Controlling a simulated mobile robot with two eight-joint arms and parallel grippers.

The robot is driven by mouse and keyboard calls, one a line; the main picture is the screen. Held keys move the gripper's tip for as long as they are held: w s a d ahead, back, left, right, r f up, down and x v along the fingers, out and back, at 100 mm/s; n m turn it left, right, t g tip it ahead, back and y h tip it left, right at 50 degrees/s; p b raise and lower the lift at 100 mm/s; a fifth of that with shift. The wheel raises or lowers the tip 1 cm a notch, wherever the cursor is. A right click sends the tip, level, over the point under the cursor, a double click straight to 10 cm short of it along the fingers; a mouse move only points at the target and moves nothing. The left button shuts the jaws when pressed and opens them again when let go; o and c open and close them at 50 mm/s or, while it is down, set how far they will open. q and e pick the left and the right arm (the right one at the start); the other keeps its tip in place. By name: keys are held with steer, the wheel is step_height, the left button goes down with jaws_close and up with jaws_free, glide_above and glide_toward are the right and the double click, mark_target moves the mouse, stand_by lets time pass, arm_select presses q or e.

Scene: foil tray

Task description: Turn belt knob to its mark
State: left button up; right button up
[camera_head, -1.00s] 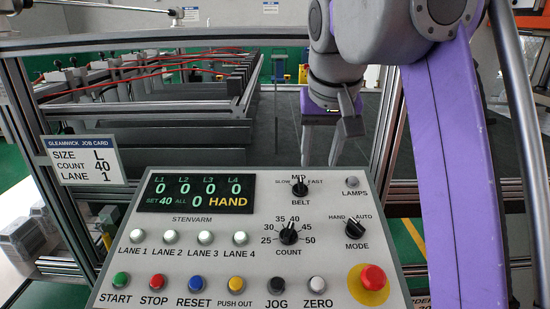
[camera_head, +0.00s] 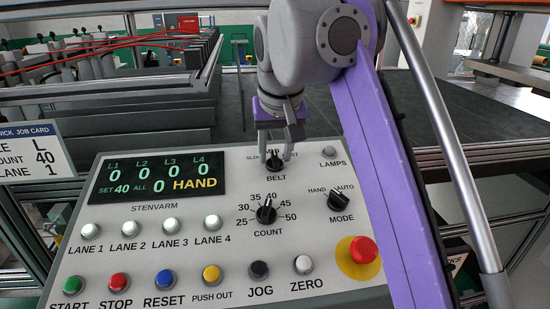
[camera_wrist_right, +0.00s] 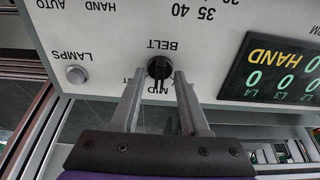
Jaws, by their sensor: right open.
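The black belt knob (camera_head: 275,164) is at the top of the control panel, under the marks SLOW, MID and FAST. In the right wrist view the knob (camera_wrist_right: 159,68) appears upside down, with its pointer at about MID. My right gripper (camera_head: 276,155) is open at the knob. In the wrist view its two fingertips (camera_wrist_right: 158,75) stand one on each side of the knob, with a gap on both sides. The fingers partly cover the SLOW and FAST labels. My left gripper is not in view.
The count knob (camera_head: 266,211) points near 40, and the mode knob (camera_head: 339,200) is to its right. The lamps button (camera_head: 328,152) is close to my right gripper. A red stop button (camera_head: 363,250) sits lower right. A job card (camera_head: 30,150) is at the left.

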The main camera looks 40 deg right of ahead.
steer(key=shift+f, duration=0.15)
steer(key=shift+c, duration=0.2)
jaws_close()
steer(key=shift+r+n+p, duration=0.2)
steer(key=shift+n+p, duration=0.75)
steer(key=shift+n, duration=0.45)
steer(key=n+p, duration=0.2)
steer(key=n, duration=0.1)
steer(key=shift+d+n+y, duration=0.1)
steer(key=shift+n+y, duration=0.2)
steer(key=shift+n+p, duration=0.35)
steer(key=shift+n, duration=0.65)
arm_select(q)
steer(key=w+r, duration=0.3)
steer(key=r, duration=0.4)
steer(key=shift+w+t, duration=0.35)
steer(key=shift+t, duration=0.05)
arm_select(e)
steer(key=shift+f+n, duration=0.1)
steer(key=shift+n, duration=0.7)
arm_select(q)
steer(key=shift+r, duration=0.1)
